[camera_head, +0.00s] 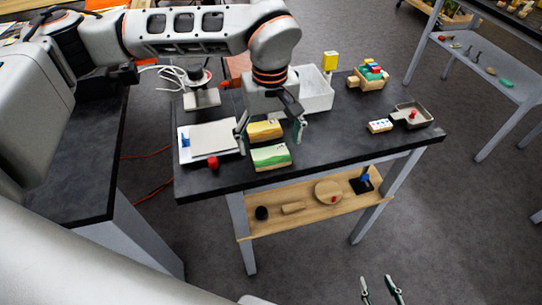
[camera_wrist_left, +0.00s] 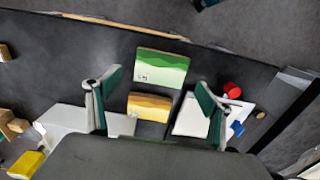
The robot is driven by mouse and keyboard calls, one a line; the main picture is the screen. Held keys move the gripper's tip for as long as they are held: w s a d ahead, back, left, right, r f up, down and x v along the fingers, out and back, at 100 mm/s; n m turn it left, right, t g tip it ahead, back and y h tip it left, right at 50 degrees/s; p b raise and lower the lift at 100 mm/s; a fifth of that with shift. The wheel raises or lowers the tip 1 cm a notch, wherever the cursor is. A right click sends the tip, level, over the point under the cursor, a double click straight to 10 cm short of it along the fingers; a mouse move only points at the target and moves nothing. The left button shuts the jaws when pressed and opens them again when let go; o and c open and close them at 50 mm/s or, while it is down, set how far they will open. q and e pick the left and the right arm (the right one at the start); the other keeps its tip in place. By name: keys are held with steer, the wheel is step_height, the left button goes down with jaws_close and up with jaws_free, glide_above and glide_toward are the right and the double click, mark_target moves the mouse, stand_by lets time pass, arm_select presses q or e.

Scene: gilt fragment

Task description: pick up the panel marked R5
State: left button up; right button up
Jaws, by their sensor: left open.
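Two panels lie on the dark table: a yellow-orange panel (camera_head: 265,130) and, nearer the front edge, a green-and-cream panel (camera_head: 271,156). Both show in the left wrist view, the green one (camera_wrist_left: 162,68) and the yellow one (camera_wrist_left: 149,107). The green panel has a small dark mark in one corner, too small to read, so I cannot tell which is R5. My left gripper (camera_head: 270,127) is open and empty, with its fingers spread to either side above the yellow panel. My right gripper (camera_head: 381,290) is open and empty low in the head view, away from the table.
A pale flat board (camera_head: 214,138) and a red knob-like object (camera_head: 213,162) lie left of the panels. A white bin (camera_head: 316,92) stands behind. A block crate (camera_head: 368,77) and grey tray (camera_head: 411,115) are at right. A wooden shelf (camera_head: 310,205) hangs below.

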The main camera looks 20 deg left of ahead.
mark_target(270, 153)
arm_select(q)
step_height(270, 153, down, 3)
steer(key=shift+w+a+f, duration=0.1)
steer(key=shift+c, duration=0.5)
steer(key=c, duration=1.1)
